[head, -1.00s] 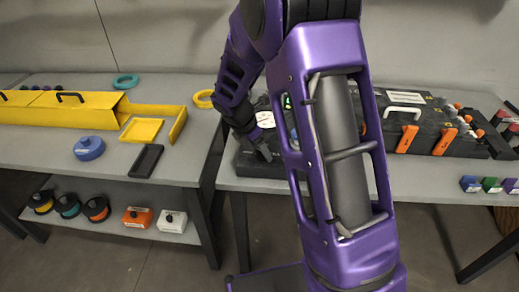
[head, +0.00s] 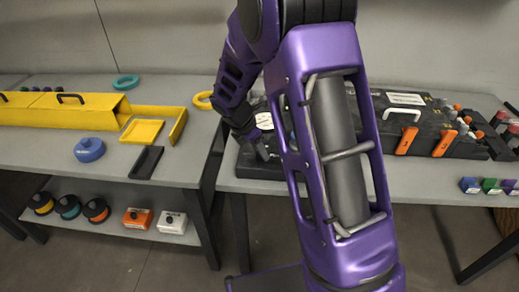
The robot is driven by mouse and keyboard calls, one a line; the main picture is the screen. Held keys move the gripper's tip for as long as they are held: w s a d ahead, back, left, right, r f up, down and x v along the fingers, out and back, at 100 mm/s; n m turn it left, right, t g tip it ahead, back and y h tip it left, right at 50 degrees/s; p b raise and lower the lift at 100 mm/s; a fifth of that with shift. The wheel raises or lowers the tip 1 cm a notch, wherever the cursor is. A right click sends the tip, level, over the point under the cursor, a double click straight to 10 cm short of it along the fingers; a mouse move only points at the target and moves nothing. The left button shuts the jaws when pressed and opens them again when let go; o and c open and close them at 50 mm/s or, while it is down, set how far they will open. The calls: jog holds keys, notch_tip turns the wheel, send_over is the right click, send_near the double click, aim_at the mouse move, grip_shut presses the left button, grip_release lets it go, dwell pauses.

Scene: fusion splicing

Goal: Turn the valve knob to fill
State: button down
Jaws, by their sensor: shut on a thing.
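My gripper (head: 263,152) reaches down to the left end of the black unit (head: 262,172) on the right table. Its jaws are shut on what appears to be the valve knob. The knob is too small and too covered by the gripper to make out, so its setting cannot be read. A round white dial (head: 264,120) shows just right of my wrist. My purple forearm hides the middle of the black unit.
A black case (head: 415,143) with a white handle and orange latches lies to the right.

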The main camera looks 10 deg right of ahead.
jog(key=m+g+p, duration=0.1)
jog(key=m, duration=0.2)
jog(key=m+g+p, duration=0.1)
jog(key=m+p, duration=0.1)
jog(key=m, duration=0.1)
jog(key=shift+w+r, duration=0.1)
jog(key=shift+w, duration=0.1)
jog(key=m+g+p, duration=0.1)
jog(key=m+g, duration=0.1)
jog(key=m, duration=0.4)
jog(key=shift+w+p, duration=0.15)
jog(key=shift+p, duration=0.15)
jog(key=m+g+y, duration=0.1)
jog(key=m, duration=0.1)
jog(key=m+y, duration=0.1)
jog(key=m, duration=0.2)
jog(key=shift+d+g+p, duration=0.15)
jog(key=shift+g+p, duration=0.2)
jog(key=shift+g, duration=0.05)
jog(key=m+y, duration=0.1)
jog(key=m, duration=0.2)
jog(key=m+y, duration=0.1)
jog(key=m, duration=0.2)
jog(key=shift+d, duration=0.15)
jog(key=shift+m+g, duration=0.3)
jog(key=shift+c, duration=2.3)
grip_release()
jog(key=shift+w, duration=0.1)
